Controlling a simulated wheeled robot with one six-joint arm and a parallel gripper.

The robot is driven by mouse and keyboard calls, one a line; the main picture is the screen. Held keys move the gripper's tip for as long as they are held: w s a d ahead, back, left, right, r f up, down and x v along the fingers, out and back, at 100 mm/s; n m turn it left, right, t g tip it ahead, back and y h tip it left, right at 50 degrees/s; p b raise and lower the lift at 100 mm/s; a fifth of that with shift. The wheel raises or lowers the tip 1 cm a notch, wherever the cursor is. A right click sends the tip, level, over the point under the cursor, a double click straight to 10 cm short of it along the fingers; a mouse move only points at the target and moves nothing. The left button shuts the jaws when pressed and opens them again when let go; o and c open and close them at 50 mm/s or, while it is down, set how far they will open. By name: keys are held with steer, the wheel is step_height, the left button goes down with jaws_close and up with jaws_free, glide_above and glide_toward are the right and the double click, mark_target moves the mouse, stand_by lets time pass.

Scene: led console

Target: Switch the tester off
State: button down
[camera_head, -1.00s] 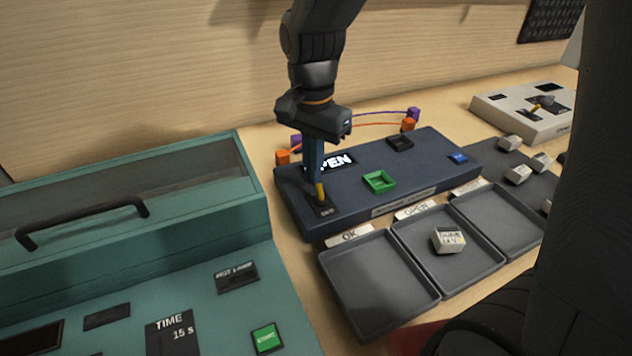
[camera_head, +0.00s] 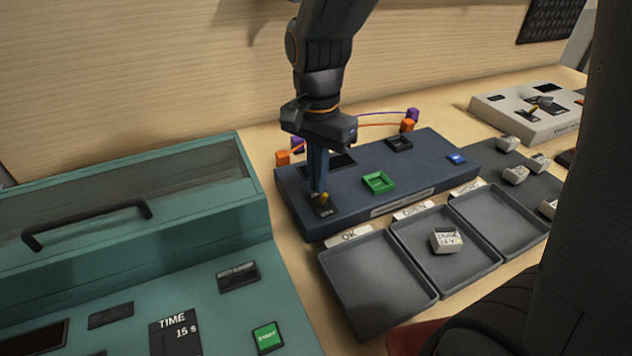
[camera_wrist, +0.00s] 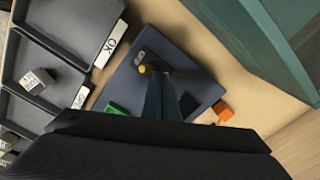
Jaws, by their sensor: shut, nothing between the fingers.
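The tester is a dark blue box (camera_head: 410,172) on the table with a green socket (camera_head: 378,183) and a blue button (camera_head: 456,158) on top. Its small display (camera_head: 343,161) is dark and partly hidden by my gripper. A yellow-tipped switch lever (camera_head: 324,197) stands on a black plate at the near left corner; it also shows in the wrist view (camera_wrist: 147,69). My gripper (camera_head: 319,190) is shut and empty, its fingertips right beside the lever. I cannot tell whether they touch it.
A teal console (camera_head: 130,225) with a handled lid stands left. Dark trays (camera_head: 375,300) lie in front of the tester; the middle one holds a small pale block (camera_head: 447,240). Orange and purple plugs (camera_head: 408,125) with wires stand behind. A beige device (camera_head: 530,112) is at the back right.

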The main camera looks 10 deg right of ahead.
step_height(320, 180, up, 7)
steer(key=p, duration=0.6)
steer(key=shift+w+a+p, duration=0.15)
steer(key=shift+w+p, duration=0.2)
steer(key=shift+w, duration=0.05)
stand_by(0.4)
steer(key=s+d+f+n+b, duration=0.1)
steer(key=s+d+f+n, duration=0.1)
steer(key=d+n, duration=0.1)
steer(key=s+d+f+n+t+b, duration=0.1)
steer(key=s+d+f+n+b, duration=0.1)
steer(key=d, duration=0.3)
steer(key=s+d+f+n+b, duration=0.1)
steer(key=s+d+f+n, duration=0.1)
steer(key=d+f+n, duration=0.1)
steer(key=shift+s+d+f+n, duration=0.1)
steer(key=shift+d+f+n, duration=0.3)
steer(key=shift+d+f, duration=0.05)
